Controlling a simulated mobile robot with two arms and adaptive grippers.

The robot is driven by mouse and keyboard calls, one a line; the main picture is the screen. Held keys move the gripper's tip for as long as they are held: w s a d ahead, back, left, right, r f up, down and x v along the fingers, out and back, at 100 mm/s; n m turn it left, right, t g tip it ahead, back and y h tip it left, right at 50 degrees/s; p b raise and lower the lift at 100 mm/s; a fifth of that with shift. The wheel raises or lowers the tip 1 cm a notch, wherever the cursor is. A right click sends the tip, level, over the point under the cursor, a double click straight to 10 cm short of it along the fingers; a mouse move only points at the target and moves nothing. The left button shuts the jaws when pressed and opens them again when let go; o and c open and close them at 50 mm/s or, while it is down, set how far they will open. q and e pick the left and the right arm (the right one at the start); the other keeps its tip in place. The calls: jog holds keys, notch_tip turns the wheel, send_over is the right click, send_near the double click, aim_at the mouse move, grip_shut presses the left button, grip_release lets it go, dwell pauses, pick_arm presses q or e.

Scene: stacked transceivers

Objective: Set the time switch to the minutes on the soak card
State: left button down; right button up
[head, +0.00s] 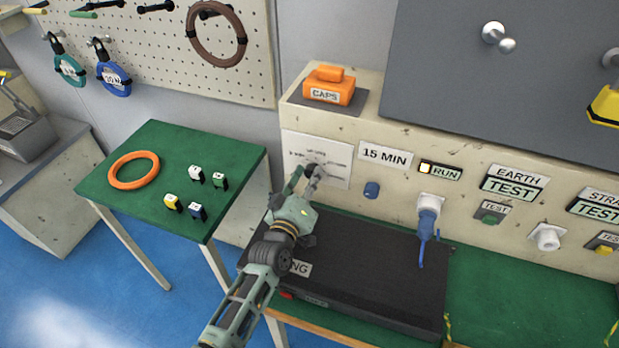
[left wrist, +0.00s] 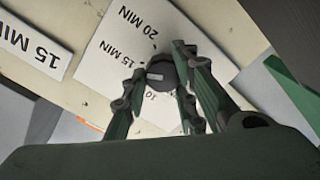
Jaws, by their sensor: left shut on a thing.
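The time switch is a dark round knob (left wrist: 162,73) on a white dial plate (left wrist: 92,72) marked 20 MIN, 15 MIN and a partly hidden 10. My left gripper (head: 311,172) is shut on the knob, with fingers on both sides in the left wrist view (left wrist: 161,84). A short pale mark on the knob lies toward the 15 MIN side; its exact aim is hard to tell. The soak card (head: 385,157) on the panel reads 15 MIN. It also shows in the left wrist view (left wrist: 37,45). My right gripper is out of view.
A black case (head: 370,265) lies below my left gripper. An orange CAPS box (head: 329,90) stands on the ledge.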

pick_arm(q)
jog(key=shift+d+r, duration=0.1)
jog(key=shift+r, duration=0.3)
jog(key=c, duration=1.5)
grip_release()
jog(key=shift+d, duration=0.1)
jog(key=shift+c, duration=0.2)
jog(key=shift+f, duration=0.1)
jog(key=shift+s+a+f, duration=0.15)
jog(key=shift+s+a, duration=0.1)
jog(key=shift+s, duration=0.2)
jog(key=v, duration=1.1)
jog(key=shift+s+d, duration=0.1)
